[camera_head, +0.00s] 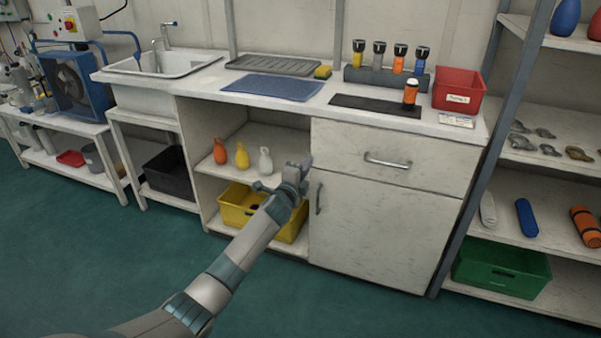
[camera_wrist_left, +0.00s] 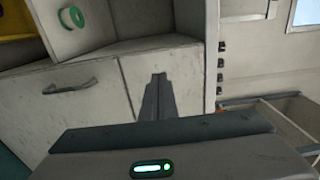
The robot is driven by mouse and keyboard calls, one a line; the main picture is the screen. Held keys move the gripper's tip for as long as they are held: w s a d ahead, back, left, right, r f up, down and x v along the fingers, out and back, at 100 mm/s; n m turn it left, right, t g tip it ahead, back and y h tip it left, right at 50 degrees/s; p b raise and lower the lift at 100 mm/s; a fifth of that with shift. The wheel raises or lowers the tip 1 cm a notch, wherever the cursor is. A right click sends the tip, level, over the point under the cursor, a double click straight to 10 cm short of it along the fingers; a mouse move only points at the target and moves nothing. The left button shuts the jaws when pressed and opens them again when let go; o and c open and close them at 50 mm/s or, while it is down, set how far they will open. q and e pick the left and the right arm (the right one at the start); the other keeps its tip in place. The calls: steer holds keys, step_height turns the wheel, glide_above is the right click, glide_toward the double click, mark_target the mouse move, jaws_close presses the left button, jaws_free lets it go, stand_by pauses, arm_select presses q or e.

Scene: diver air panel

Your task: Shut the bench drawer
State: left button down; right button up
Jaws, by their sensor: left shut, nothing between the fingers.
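The bench drawer (camera_head: 345,150) is a scuffed white front with a metal bar handle (camera_head: 388,161), just below the worktop. It looks about flush with the cupboard door (camera_head: 370,235) below; no gap into it shows. My left gripper (camera_head: 303,163) is shut and empty, by the drawer front's left end. In the left wrist view, which is turned sideways, the shut fingers (camera_wrist_left: 158,80) point at the drawer front (camera_wrist_left: 188,75), beside the door (camera_wrist_left: 55,115) and its handle (camera_wrist_left: 68,87). Whether the fingertips touch the front, I cannot tell. My right gripper is not in view.
An open shelf left of the drawer holds several small bottles (camera_head: 241,156) above a yellow crate (camera_head: 236,208). The worktop carries a red bin (camera_head: 459,91) and a blue mat (camera_head: 272,88). A rack post (camera_head: 490,150) stands close right. The green floor in front is clear.

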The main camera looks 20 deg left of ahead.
arm_select(q)
steer(key=s, duration=0.5)
steer(key=shift+s+p, duration=0.25)
steer(key=shift+p, duration=0.05)
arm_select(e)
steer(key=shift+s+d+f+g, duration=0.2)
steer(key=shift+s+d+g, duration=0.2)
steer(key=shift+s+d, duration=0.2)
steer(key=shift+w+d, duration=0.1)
